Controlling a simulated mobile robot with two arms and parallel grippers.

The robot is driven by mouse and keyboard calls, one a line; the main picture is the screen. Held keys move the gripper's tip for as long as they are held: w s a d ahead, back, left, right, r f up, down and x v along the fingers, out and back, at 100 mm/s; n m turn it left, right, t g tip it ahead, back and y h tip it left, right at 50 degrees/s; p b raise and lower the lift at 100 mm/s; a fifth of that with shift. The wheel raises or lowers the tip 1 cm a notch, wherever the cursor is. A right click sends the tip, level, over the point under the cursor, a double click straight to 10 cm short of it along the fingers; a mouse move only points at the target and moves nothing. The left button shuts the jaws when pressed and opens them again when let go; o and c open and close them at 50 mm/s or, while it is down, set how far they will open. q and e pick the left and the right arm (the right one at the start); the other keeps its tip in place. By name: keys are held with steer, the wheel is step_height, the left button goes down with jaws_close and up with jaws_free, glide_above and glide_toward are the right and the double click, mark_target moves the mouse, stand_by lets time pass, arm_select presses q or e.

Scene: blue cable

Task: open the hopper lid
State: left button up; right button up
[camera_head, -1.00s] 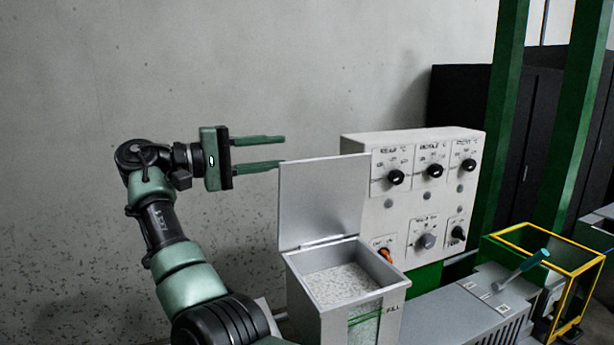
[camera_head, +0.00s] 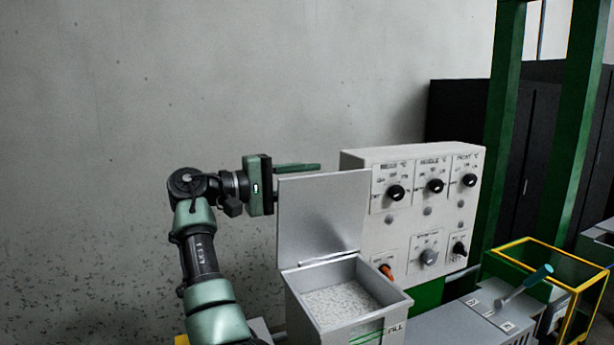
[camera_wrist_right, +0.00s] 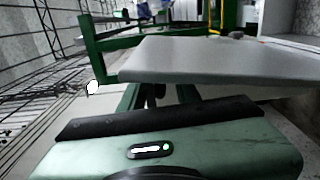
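The hopper (camera_head: 345,325) is a grey square bin with white granules in it, at bottom centre of the head view. Its grey lid (camera_head: 322,215) stands up on the hinge at the back rim, so the hopper's mouth is uncovered. My right gripper (camera_head: 300,169) is behind the lid's upper left, its fingers apart. One finger shows above the lid's top edge; the other is hidden by the lid. In the right wrist view the lid (camera_wrist_right: 220,58) is a grey plate close to the fingers; contact cannot be told. My left gripper is not in view.
A white control panel (camera_head: 410,215) with black knobs and an orange knob stands just right of the lid. A grey machine bed, a teal-handled lever (camera_head: 525,285) and a yellow-framed guard (camera_head: 545,255) are farther right.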

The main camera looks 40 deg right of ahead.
jaws_close()
stand_by(1.4)
